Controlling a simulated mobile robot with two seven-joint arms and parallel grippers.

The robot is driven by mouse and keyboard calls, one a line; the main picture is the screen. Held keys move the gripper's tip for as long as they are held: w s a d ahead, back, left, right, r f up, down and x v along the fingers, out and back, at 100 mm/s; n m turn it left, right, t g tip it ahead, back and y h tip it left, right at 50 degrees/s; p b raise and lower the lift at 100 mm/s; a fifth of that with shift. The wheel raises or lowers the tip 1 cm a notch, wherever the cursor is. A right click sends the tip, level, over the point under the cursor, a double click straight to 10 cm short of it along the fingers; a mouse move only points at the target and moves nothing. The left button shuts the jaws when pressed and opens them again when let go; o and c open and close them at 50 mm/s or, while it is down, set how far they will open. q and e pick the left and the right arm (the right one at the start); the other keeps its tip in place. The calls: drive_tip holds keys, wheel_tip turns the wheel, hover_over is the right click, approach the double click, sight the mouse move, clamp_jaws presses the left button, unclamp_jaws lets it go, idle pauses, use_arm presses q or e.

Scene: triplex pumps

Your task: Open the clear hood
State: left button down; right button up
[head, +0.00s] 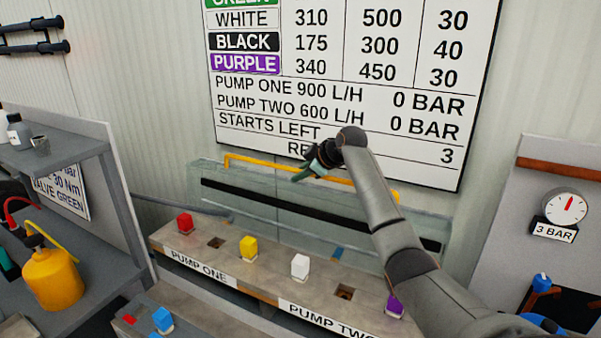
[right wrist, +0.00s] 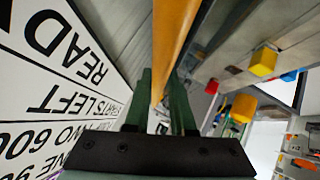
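The clear hood (head: 285,207) is a see-through panel with a black strip, behind the pump bench. A yellow bar (head: 245,161) runs along its top edge and also shows in the right wrist view (right wrist: 170,45). My right gripper (head: 305,172) is at this bar, near its middle. In the right wrist view the two green fingers (right wrist: 161,105) stand close on either side of the bar and appear shut on it. The fingertip contact is small and partly hidden in the head view. My left gripper is not in view.
The bench carries red (head: 184,223), yellow (head: 249,247), white (head: 300,266) and purple (head: 395,306) blocks. A lettered wall board (head: 345,100) rises close behind the hood. A grey shelf with a yellow can (head: 52,280) is at left. A gauge (head: 565,208) is at right.

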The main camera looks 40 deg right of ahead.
drive_tip(key=o, duration=0.3)
drive_tip(key=shift+o, duration=0.2)
drive_tip(key=b+v, duration=0.2)
drive_tip(key=v, duration=1)
drive_tip(key=shift+s+r, duration=0.2)
